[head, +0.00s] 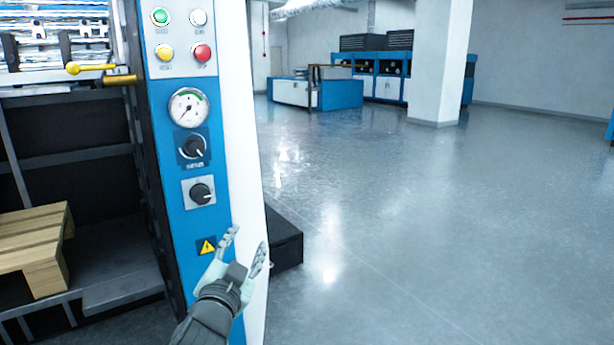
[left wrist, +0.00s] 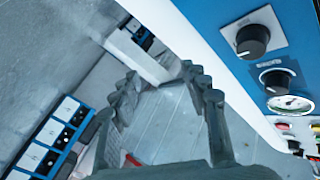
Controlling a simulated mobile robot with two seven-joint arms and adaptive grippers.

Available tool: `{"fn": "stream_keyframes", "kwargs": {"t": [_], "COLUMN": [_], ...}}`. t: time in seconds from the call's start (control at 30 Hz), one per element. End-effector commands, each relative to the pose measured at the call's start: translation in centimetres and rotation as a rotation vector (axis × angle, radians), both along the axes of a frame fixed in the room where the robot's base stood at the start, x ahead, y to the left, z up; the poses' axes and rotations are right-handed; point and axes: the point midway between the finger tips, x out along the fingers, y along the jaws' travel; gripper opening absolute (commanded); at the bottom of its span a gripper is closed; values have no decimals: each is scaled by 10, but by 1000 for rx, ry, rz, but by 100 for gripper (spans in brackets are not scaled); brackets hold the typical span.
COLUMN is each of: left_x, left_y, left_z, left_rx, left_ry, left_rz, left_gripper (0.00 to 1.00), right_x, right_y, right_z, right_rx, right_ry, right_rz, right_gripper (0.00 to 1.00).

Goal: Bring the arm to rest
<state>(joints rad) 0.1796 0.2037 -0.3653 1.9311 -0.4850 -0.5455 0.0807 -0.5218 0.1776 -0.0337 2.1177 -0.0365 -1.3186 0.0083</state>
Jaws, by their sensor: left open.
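My left gripper (head: 246,246) is open and empty in front of the lower part of the blue control panel (head: 177,243). It also shows in the left wrist view (left wrist: 158,80), with its fingers spread and nothing between them. The panel carries several coloured buttons, a round gauge (head: 188,108) and two black knobs, an upper one (head: 193,146) and a lower one (head: 201,193). A yellow warning sign (head: 206,246) is just left of the gripper's fingers. My right gripper is in neither view.
A wooden pallet (head: 33,245) sits inside the machine at left. A yellow-knobbed lever (head: 90,69) is at upper left. A low black box (head: 285,240) stands beside the panel. The grey floor (head: 430,230) to the right is clear, with a white pillar (head: 440,65) farther back.

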Motion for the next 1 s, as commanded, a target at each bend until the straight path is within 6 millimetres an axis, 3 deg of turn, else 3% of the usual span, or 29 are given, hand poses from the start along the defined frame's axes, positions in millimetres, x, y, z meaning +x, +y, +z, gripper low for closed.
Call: {"fn": "stream_keyframes", "kwargs": {"t": [0.03,0.1,0.27,0.4,0.5,0.6,0.73,0.83,1.0], "left_x": [-11,-28,-87,-158,-216,-270,-321,-342,-351], "left_y": [16,37,77,106,122,133,142,145,146], "left_z": [-38,-84,-185,-261,-305,-336,-358,-365,-368], "left_rx": [-28,-62,-125,-172,-199,-221,-239,-247,-249], "left_ry": [98,225,513,764,936,1083,1216,1270,1292], "left_rz": [39,90,202,293,352,399,443,457,465], "left_gripper": [46,46,46,46,46,46,46,46,46], "right_x": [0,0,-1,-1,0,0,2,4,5], "right_y": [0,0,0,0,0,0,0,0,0], "right_z": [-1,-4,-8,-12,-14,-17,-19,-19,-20], "right_rx": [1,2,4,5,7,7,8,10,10], "right_ry": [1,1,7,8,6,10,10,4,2], "right_rz": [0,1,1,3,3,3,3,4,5], "right_gripper": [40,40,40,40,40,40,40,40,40]}}
